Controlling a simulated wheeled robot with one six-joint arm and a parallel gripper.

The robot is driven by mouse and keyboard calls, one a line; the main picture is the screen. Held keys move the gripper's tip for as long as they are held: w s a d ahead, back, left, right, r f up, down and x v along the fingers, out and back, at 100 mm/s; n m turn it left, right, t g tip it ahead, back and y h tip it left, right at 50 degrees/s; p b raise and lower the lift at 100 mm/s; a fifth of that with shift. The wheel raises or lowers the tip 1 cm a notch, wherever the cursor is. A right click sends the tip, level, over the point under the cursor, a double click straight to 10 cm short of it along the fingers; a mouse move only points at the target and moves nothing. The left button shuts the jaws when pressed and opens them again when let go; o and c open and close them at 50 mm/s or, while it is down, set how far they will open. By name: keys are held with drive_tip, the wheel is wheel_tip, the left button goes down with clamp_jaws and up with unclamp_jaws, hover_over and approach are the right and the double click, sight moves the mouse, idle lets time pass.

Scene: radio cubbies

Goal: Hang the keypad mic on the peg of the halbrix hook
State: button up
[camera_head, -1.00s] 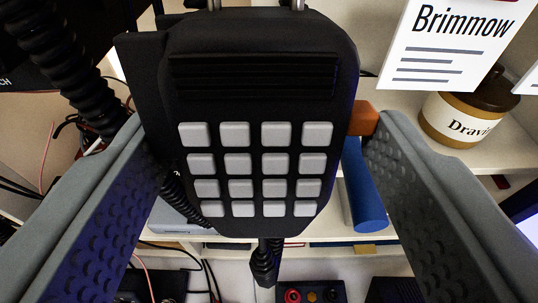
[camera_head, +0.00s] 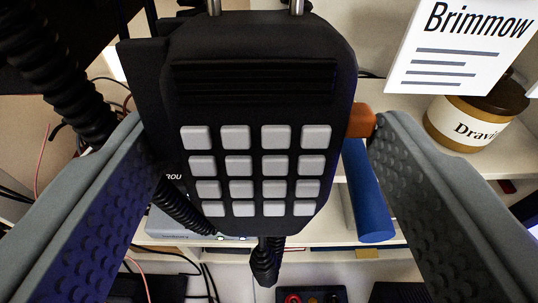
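The black keypad mic (camera_head: 246,95), with rows of light grey keys, faces me upright in the middle of the view. Two metal rods rise from its top edge and leave the frame. My gripper (camera_head: 255,125) has one grey finger at each side of the mic. The left finger meets the black block on the mic's left side.
A white card reading "Brimmow" (camera_head: 455,50) hangs at upper right, above a brown-and-cream jar (camera_head: 475,118) on a shelf. A blue cylinder (camera_head: 367,195) and a grey router-like box (camera_head: 180,225) are behind the mic. A coiled black cord (camera_head: 60,70) runs down the left, near loose wires.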

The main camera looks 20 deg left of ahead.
drive_tip(key=o, duration=0.4)
drive_tip(key=s+d+m+h, duration=0.1)
drive_tip(key=s+d, duration=0.4)
drive_tip(key=s, duration=0.5)
drive_tip(key=s+d+r+t, duration=0.1)
drive_tip(key=s+d, duration=0.4)
drive_tip(key=s, duration=0.5)
drive_tip(key=s+d+m+h, duration=0.1)
drive_tip(key=s+d, duration=0.4)
drive_tip(key=s, duration=0.5)
drive_tip(key=s+d+f+h, duration=0.1)
drive_tip(key=s+d+f, duration=0.2)
drive_tip(key=s, duration=0.5)
drive_tip(key=s+d+f+m+t+h, duration=0.1)
drive_tip(key=s+d+f, duration=0.3)
drive_tip(key=s, duration=0.4)
drive_tip(key=shift+d+f+m+t+h, duration=0.3)
drive_tip(key=shift+f+h, duration=0.1)
drive_tip(key=shift+f, duration=0.15)
drive_tip(key=shift+w, duration=0.1)
